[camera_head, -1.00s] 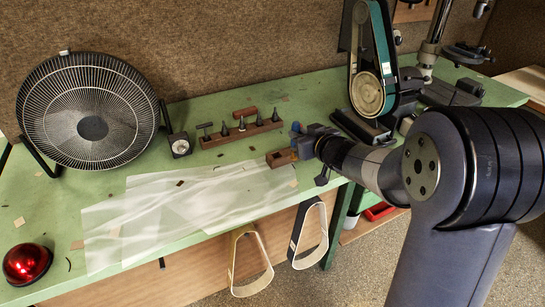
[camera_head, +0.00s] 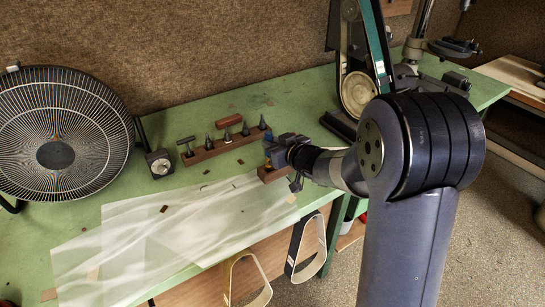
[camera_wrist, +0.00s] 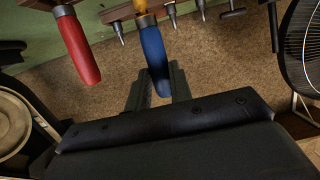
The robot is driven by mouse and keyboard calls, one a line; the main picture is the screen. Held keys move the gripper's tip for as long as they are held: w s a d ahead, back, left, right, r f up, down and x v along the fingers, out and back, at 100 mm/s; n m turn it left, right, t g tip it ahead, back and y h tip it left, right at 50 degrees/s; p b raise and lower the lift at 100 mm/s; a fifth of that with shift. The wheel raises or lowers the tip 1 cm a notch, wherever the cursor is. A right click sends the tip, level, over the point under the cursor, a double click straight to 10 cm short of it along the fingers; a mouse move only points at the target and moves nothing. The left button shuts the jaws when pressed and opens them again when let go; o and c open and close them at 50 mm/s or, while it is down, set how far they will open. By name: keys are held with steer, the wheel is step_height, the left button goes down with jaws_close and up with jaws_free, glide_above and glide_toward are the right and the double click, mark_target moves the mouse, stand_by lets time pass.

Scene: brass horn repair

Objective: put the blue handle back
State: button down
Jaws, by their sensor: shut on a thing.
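The blue handle (camera_wrist: 153,52) shows in the wrist view between the two fingers of my gripper (camera_wrist: 158,85), which is shut on it. Its far end meets a yellow part (camera_wrist: 141,6) at the picture's top edge. In the head view my gripper (camera_head: 278,150) is above the green bench, and a little of the blue handle (camera_head: 267,140) shows at its tip. A small brown wooden block (camera_head: 271,173) is just below the gripper. I cannot tell whether the handle touches it. A red handle (camera_wrist: 78,48) is left of the blue one in the wrist view.
A wooden rack (camera_head: 215,149) with several pointed tools stands left of my gripper. A fan (camera_head: 55,135) is at the far left and a belt sander (camera_head: 358,92) behind my arm. Pale sheets (camera_head: 180,235) cover the bench front. Two bands (camera_head: 305,248) hang below its edge.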

steer(key=shift+f, duration=1.75)
steer(key=shift+f+b, duration=0.1)
steer(key=shift+b, duration=0.2)
steer(key=c, duration=1.3)
jaws_free()
steer(key=shift+r, duration=0.2)
steer(key=v, duration=1.2)
steer(key=shift+f, duration=0.1)
